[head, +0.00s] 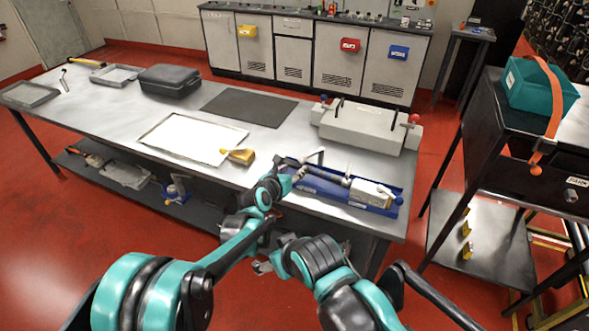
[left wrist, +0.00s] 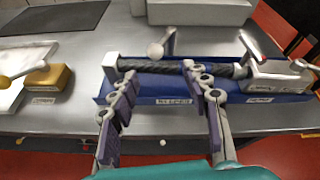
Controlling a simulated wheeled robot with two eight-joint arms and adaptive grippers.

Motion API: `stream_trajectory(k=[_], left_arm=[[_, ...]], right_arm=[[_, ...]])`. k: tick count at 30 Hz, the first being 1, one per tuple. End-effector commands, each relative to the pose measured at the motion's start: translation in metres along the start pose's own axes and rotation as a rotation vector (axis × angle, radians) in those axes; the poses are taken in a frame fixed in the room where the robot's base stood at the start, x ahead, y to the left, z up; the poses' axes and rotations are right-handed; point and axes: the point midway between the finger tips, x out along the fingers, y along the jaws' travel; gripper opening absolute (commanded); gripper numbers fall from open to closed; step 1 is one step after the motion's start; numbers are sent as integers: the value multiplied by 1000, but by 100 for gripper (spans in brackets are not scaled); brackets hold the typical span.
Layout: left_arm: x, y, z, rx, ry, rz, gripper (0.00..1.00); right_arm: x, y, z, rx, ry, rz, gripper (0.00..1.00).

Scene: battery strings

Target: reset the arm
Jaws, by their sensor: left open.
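My left arm reaches over the front of the table, with the left gripper (head: 303,166) over the left end of a blue tray (head: 318,187). In the left wrist view the left gripper's two fingers (left wrist: 163,95) are spread apart. Beyond and between them a dark ribbed rod with pale ends (left wrist: 172,67) lies along the blue tray (left wrist: 170,110), and nothing appears held. My right arm is folded low in front of the table; its gripper (head: 263,266) is small and partly hidden, and its jaw state is unclear.
A yellow-brown block (head: 238,156) lies by a white sheet (head: 190,137) left of the blue tray. A grey fixture (head: 362,128) stands behind it. A dark mat (head: 250,107) and black case (head: 169,79) are farther back. A black cart (head: 490,130) bears a teal box (head: 540,85) at right.

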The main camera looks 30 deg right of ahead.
Motion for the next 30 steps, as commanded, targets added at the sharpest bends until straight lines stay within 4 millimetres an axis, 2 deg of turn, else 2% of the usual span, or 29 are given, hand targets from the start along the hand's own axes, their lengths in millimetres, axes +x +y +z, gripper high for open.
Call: stream_trajectory(k=[13, 17, 20, 24, 26, 30], left_arm=[[-2, 2, 1, 9, 1, 3, 47], [-26, 20, 12, 129, 19, 33, 47], [-69, 48, 24, 344, 64, 76, 47], [-153, 92, 31, 742, 179, 130, 47], [-190, 108, 29, 912, 240, 141, 47], [-278, 136, 12, 1297, 404, 129, 47]], right_arm=[[0, 0, 0, 0, 0, 0, 83], [0, 0, 0, 0, 0, 0, 83], [0, 0, 0, 0, 0, 0, 83], [0, 0, 0, 0, 0, 0, 83], [0, 0, 0, 0, 0, 0, 83], [0, 0, 0, 0, 0, 0, 83]])
